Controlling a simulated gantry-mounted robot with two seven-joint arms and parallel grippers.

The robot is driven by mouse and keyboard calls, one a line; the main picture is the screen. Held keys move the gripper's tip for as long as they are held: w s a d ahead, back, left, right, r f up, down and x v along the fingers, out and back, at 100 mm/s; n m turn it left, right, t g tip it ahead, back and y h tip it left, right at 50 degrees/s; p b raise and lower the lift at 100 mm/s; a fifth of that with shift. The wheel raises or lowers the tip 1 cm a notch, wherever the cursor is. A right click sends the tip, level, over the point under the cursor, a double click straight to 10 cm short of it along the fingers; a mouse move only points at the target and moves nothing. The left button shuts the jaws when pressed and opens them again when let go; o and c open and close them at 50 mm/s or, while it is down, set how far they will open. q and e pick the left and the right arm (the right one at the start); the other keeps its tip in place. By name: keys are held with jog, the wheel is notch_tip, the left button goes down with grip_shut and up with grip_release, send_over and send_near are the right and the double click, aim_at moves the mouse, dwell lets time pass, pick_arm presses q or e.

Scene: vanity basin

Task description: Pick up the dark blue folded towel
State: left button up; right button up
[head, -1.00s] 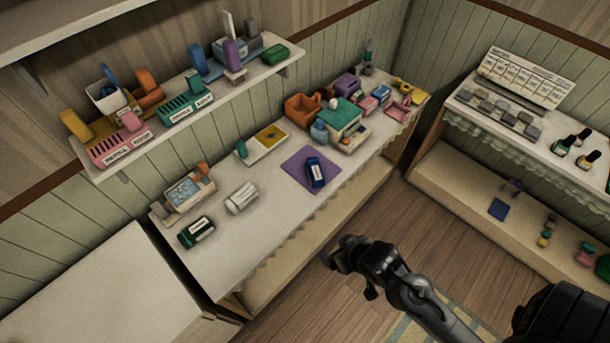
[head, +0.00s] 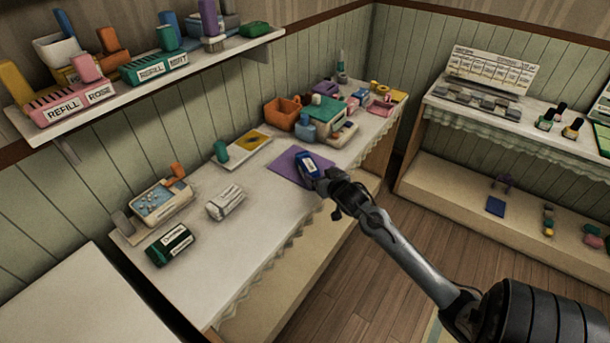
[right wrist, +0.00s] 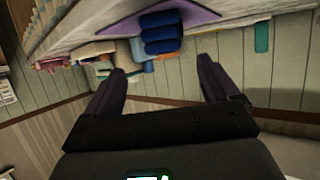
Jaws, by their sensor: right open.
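The dark blue folded towel (head: 307,163), with a pale label on top, lies on a purple mat (head: 286,168) on the vanity counter. It also shows in the right wrist view as thick blue folds (right wrist: 160,32) at the top, beyond the fingertips. My right gripper (head: 325,181) is at the near edge of the towel and hides part of it in the head view. Its two fingers (right wrist: 162,68) are spread apart with nothing between them. I cannot tell from the head view whether they touch the towel. My left gripper is not in view.
Behind the towel stand an orange box (head: 283,114) and a teal-topped box (head: 325,112). A white roll (head: 227,202) and a dark green packet (head: 170,244) lie to the left. A wall shelf (head: 150,88) hangs above. The counter's front is clear.

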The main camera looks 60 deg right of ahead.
aim_at(313, 170)
jog(key=x, duration=0.4)
jog(key=shift+w, duration=0.2)
jog(key=shift+w+d+f+b, duration=0.3)
jog(key=shift+w+d+f, duration=0.05)
jog(key=shift+w, duration=0.1)
jog(key=shift+b+x, duration=0.35)
jog(key=shift+x, duration=1.95)
jog(key=shift+a, duration=0.15)
jog(key=c, duration=1.4)
